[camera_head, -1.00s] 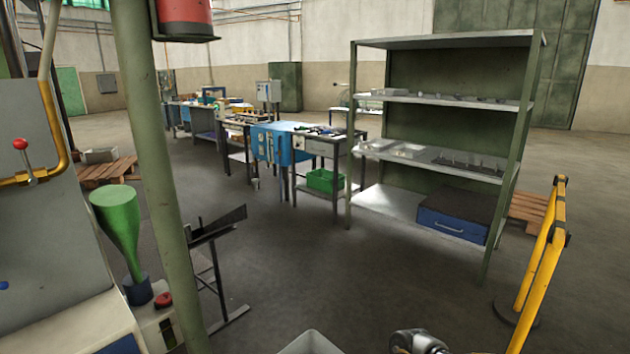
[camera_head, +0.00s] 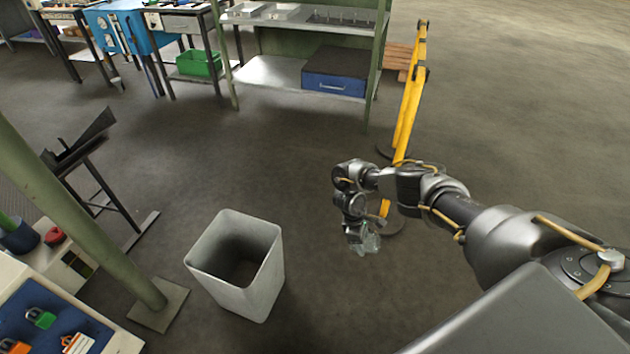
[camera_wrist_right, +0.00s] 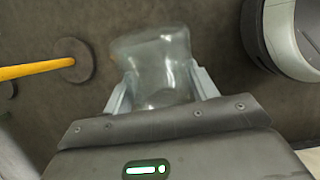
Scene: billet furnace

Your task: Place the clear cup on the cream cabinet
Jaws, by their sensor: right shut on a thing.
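My right gripper (camera_head: 362,238) is shut on the clear cup (camera_head: 371,245), held out above the floor in the middle right of the head view. In the right wrist view the clear cup (camera_wrist_right: 155,65) sits between the two pale fingers, which grip its sides. A cream cabinet-like unit (camera_head: 122,343) is at the lower left of the head view, partly cut off by the frame. Its top carries a blue panel with small padlock-shaped items. The cup is well to the right of it and apart from it. My left gripper is out of view.
A pale open bin (camera_head: 265,290) stands on the floor between the cup and the cream unit. A green post (camera_head: 85,215) rises beside that unit. A yellow barrier (camera_head: 411,95) stands behind my right arm. A shelf rack (camera_head: 262,72) is at the back.

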